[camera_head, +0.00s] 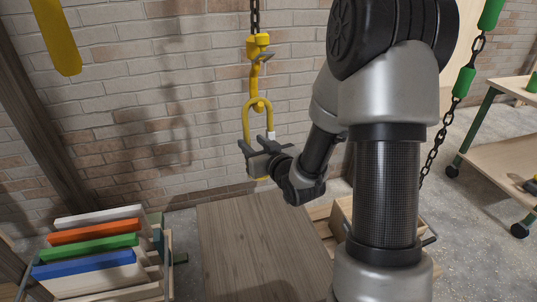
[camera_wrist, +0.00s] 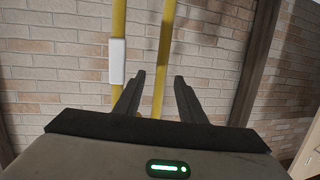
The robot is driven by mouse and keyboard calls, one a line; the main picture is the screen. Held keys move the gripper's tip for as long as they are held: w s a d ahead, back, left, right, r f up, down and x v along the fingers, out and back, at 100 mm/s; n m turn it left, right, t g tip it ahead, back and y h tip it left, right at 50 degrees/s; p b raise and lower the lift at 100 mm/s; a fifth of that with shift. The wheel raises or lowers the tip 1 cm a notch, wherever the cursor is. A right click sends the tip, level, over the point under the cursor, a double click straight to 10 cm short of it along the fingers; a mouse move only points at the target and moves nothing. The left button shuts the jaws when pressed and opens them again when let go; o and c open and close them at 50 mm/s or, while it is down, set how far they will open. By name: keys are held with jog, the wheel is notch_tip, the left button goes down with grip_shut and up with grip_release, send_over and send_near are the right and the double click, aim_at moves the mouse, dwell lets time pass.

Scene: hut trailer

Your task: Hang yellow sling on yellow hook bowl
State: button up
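The yellow hook (camera_head: 255,75) hangs on a dark chain in front of the brick wall. The yellow sling (camera_head: 246,122) hangs as a narrow loop at the hook's lower curve, and its top appears to rest in the bowl. My gripper (camera_head: 257,141) is at the sling's lower part, below the hook, with its fingers apart. In the wrist view, one sling strand (camera_wrist: 164,60) runs between the open fingers (camera_wrist: 158,92). The other strand, with a white label (camera_wrist: 117,62), passes left of the left finger. The sling's bottom is mostly hidden by my gripper.
A wooden tabletop (camera_head: 258,250) is clear below. A rack with coloured boards (camera_head: 95,240) stands at left. A yellow piece (camera_head: 56,38) hangs at upper left. A chain with green sleeves (camera_head: 463,83) hangs right of my arm, near a wheeled cart (camera_head: 500,155).

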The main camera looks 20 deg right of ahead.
jog(key=p+v, duration=1.1)
jog(key=p, duration=0.2)
notch_tip(320, 180, up, 17)
jog(key=d+g+h+p, duration=0.3)
jog(key=g+h+p, duration=0.1)
jog(key=g+p, duration=0.1)
jog(key=s+a+r+m+g+p, duration=0.1)
jog(key=s+a+r+g, duration=0.1)
jog(key=s+r, duration=0.4)
jog(key=s+a+r+g+y+p, duration=0.1)
jog(key=s+a+r, duration=0.3)
jog(key=s, duration=1.1)
notch_tip(320, 180, up, 4)
jog(key=shift+f+m+g+p, duration=0.15)
jog(key=shift+m+g+p, duration=0.35)
jog(key=shift+g, duration=0.4)
jog(key=shift+s, duration=0.1)
